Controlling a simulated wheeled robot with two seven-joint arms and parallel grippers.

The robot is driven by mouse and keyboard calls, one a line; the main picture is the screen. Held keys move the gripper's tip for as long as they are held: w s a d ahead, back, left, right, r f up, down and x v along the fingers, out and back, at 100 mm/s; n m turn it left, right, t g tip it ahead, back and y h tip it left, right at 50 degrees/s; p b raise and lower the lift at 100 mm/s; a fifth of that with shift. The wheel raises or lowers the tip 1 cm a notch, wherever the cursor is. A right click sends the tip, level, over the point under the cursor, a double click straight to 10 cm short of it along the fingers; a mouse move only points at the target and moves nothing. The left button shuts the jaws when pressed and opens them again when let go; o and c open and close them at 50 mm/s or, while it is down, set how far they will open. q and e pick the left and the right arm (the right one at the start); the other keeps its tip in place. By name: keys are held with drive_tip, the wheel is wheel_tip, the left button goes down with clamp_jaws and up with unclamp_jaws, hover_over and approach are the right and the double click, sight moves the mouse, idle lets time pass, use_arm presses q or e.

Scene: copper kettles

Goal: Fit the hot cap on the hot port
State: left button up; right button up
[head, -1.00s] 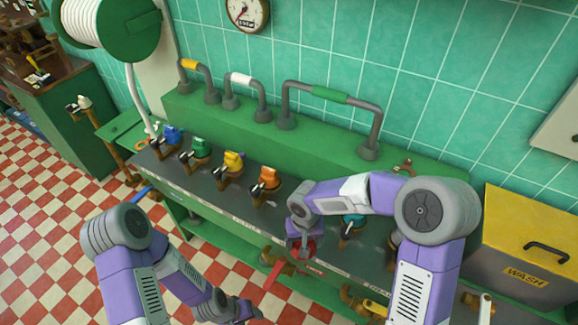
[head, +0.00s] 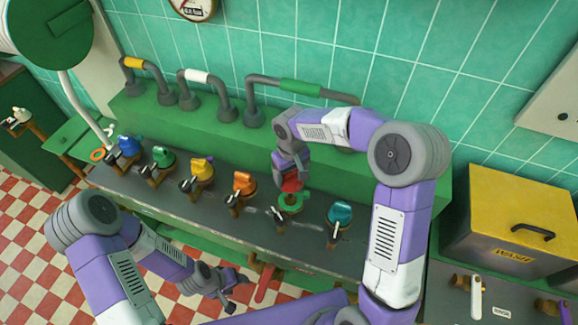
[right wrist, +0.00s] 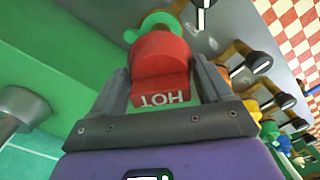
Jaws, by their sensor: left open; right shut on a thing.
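The red hot cap (head: 292,184) is between the fingers of my right gripper (head: 288,172), which is shut on it. In the right wrist view the cap (right wrist: 160,62) shows the word HOT upside down. The cap is right above a port with a bright green ring (head: 290,203), in the row between the orange and teal caps. The ring also shows beyond the cap in the right wrist view (right wrist: 152,22). I cannot tell whether cap and port touch. My left gripper (head: 234,285) is open and empty, low in front of the bench.
The grey bench top (head: 150,195) carries a row of ports with blue (head: 128,145), green (head: 162,157), yellow (head: 203,168), orange (head: 243,183) and teal (head: 340,212) caps. Behind is a green ledge with pipes (head: 300,87). A yellow-lidded wash box (head: 510,215) stands right.

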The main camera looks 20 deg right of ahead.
sight(291, 196)
wheel_tip(291, 196, down, 10)
drive_tip(key=b, duration=0.7)
drive_tip(key=shift+f+b, duration=0.45)
drive_tip(key=shift+f, duration=0.1)
idle(0.4)
drive_tip(key=o, duration=0.9)
drive_tip(key=shift+r+p, duration=0.8)
drive_tip(key=shift+r, duration=3)
